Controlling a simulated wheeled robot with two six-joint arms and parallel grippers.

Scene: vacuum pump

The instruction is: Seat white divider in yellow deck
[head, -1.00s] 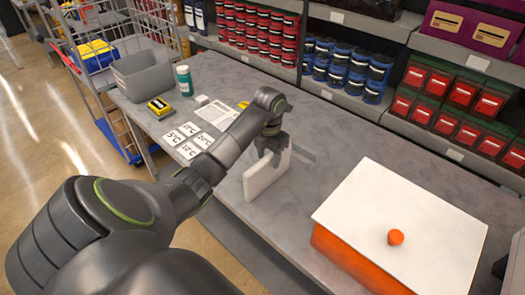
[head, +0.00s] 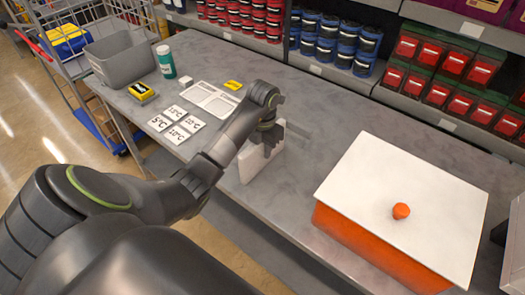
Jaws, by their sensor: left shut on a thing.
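My left gripper (head: 268,140) reaches in from the left over the workbench and points down. It is shut on the white divider (head: 262,164), a flat upright panel. The gripper covers the divider's upper part. The divider is close to the bench's front edge; I cannot tell whether its lower edge touches the bench. No yellow deck can be made out for certain. My right gripper is not in view.
A large orange box (head: 372,248) with a white lid (head: 405,190) and orange knob stands to the right. Label cards (head: 178,123), a white tray (head: 209,99), a green bottle (head: 166,61) and a grey bin (head: 122,57) are at the left. Bench between is clear.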

